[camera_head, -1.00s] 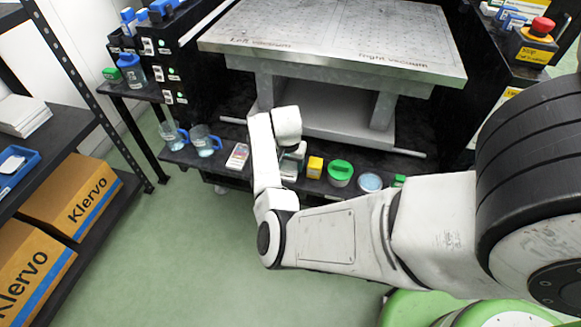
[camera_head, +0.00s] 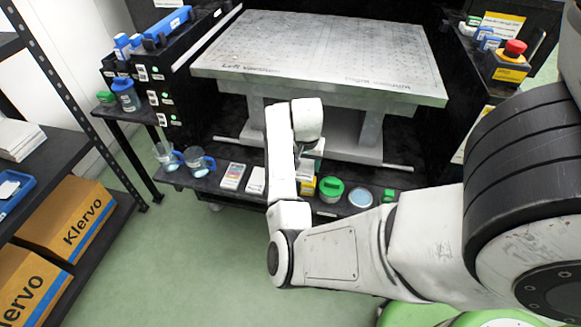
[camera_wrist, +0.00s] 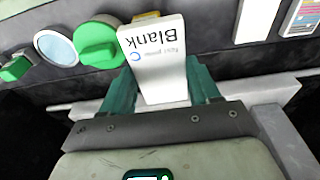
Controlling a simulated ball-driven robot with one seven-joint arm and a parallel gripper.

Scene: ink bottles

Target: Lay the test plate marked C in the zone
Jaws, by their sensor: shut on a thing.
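My gripper (camera_wrist: 162,88) is shut on a white test plate (camera_wrist: 158,68) in the wrist view. The plate carries the word "Blank" and a blue letter C, upside down there, and its lower part sits between the teal fingers. In the head view my gripper (camera_head: 311,160) is over the low black shelf below the table, in front of the yellow box, and my arm hides most of it. I cannot tell which area is the zone.
On the shelf stand a green-lidded jar (camera_head: 331,189), a blue round dish (camera_head: 361,197), a yellow box (camera_head: 308,186), a white card (camera_head: 256,180), a colour card (camera_head: 232,176) and blue-handled beakers (camera_head: 199,161). An emergency stop (camera_head: 512,60) is at right. The table top is bare.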

